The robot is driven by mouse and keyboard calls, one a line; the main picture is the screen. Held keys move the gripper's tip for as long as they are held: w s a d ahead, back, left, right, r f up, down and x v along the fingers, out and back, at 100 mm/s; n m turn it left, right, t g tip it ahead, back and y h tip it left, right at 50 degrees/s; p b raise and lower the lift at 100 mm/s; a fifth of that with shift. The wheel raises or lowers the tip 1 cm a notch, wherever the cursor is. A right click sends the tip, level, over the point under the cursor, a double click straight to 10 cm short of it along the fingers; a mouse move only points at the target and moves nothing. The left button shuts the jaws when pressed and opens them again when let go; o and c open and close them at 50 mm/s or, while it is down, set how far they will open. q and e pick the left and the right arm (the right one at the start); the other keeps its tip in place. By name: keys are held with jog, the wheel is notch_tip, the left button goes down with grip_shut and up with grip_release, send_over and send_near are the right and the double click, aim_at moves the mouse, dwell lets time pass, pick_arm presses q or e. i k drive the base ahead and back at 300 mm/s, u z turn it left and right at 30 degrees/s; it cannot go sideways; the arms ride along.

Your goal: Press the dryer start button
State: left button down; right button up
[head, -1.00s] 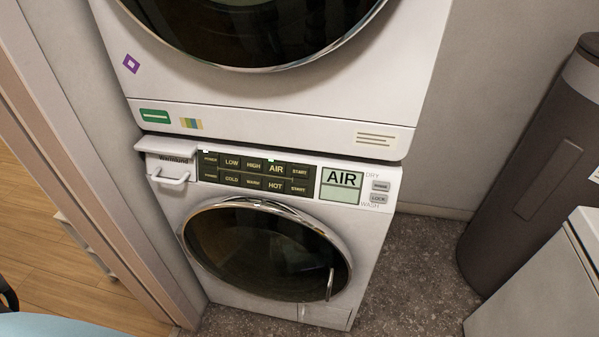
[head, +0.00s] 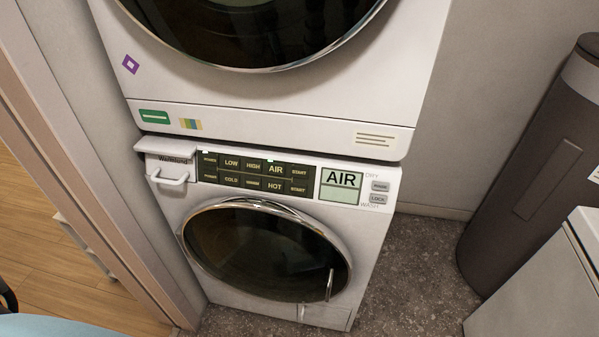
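The dryer (head: 270,92) is the upper white machine, stacked on the washer (head: 190,222). The dark control panel (head: 256,173) sits at the top of the washer, with two rows of buttons. The upper row, level with the DRY label (head: 372,175), ends at the right in a START button (head: 299,170). A second START button (head: 298,188) is below it in the row level with WASH. The display (head: 341,185) reads AIR. A small light mark shows above the AIR button (head: 276,169). Neither gripper is in view.
A tall dark cylinder (head: 525,180) and a white box-like unit (head: 545,285) stand at the right. A door frame (head: 85,170) runs along the left. The space in front of the panel looks clear. A round door with a handle (head: 330,285) is below it.

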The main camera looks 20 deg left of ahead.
aim_at(297, 171)
jog(key=z, duration=0.85)
jog(key=k, duration=0.85)
jog(key=u, duration=0.8)
jog(key=i, duration=0.5)
